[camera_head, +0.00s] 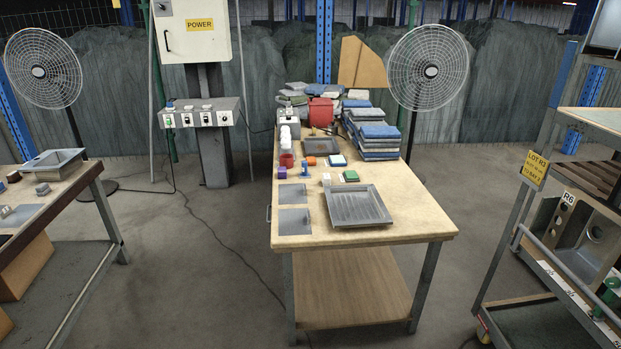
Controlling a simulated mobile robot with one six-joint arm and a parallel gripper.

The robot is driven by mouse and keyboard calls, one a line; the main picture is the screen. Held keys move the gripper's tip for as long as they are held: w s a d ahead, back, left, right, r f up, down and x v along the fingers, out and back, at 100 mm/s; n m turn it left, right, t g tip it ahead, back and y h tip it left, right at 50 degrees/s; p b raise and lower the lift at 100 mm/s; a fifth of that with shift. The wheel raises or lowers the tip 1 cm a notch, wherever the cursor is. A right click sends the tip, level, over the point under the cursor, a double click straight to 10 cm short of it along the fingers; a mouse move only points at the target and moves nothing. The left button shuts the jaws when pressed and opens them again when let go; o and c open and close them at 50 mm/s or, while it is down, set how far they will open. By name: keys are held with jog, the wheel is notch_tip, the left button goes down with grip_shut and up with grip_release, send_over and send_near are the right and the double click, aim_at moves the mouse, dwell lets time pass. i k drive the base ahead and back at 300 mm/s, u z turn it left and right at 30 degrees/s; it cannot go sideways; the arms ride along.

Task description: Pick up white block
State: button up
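A small pale block (326,178), whitish or cream, sits on the wooden worktable (410,234) in the middle of the head view. It is just left of a green block (350,176) and behind the grey ribbed tray (357,206). A blue-and-white block (337,160) lies a little farther back. My gripper is not in view.
An orange block (311,161), a purple block (282,173), a blue item (304,170) and a red cup (286,160) stand nearby. Stacked cloths (375,140) fill the back right. A side table (40,200) stands left, a rack (570,225) right; floor between is open.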

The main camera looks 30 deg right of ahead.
aim_at(326, 177)
jog(key=u, duration=0.6)
jog(key=i, duration=1.95)
jog(key=z, duration=0.9)
jog(key=i, duration=1)
jog(key=z, duration=0.55)
